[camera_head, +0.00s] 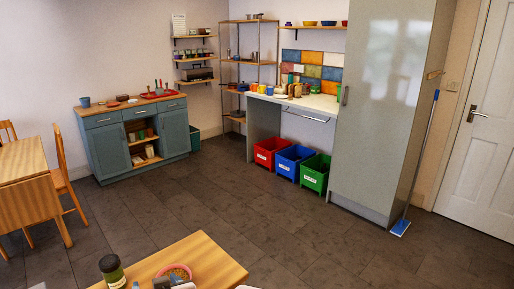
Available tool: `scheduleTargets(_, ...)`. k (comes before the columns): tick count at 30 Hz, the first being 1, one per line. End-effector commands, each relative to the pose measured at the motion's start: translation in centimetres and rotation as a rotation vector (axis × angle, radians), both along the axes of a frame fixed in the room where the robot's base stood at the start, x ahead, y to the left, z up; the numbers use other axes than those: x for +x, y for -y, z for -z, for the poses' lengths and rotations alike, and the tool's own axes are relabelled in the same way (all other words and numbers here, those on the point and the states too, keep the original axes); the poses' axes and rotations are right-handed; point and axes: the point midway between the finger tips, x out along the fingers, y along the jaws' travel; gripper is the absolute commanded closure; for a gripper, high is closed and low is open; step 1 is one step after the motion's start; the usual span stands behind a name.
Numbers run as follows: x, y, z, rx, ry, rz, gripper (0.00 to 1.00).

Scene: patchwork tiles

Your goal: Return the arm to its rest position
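Neither my arm nor my gripper can be made out for sure in the head view. Small dark and grey shapes are cut off by the bottom edge, in front of a bowl (176,271). I cannot tell what they are. The bowl and a dark jar with a green band (112,272) stand on a wooden table (215,262) at the bottom.
A wooden table (25,170) with chairs is at left. A blue-grey cabinet (107,149) stands behind. Red (263,156), blue (285,168) and green (307,180) bins sit by a tall cabinet (375,120). A broom (401,226) leans there. The middle floor is clear.

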Motion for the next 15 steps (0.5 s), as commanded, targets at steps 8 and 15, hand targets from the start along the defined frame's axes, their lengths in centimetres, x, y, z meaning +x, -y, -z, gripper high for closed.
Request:
scheduleTargets(8,0.4,16.4,2.9,-0.137,-0.320,0.075,0.39)
scheduleTargets(15,-6.3,30.5,5.5,-0.275,-0.644,0.220,0.39)
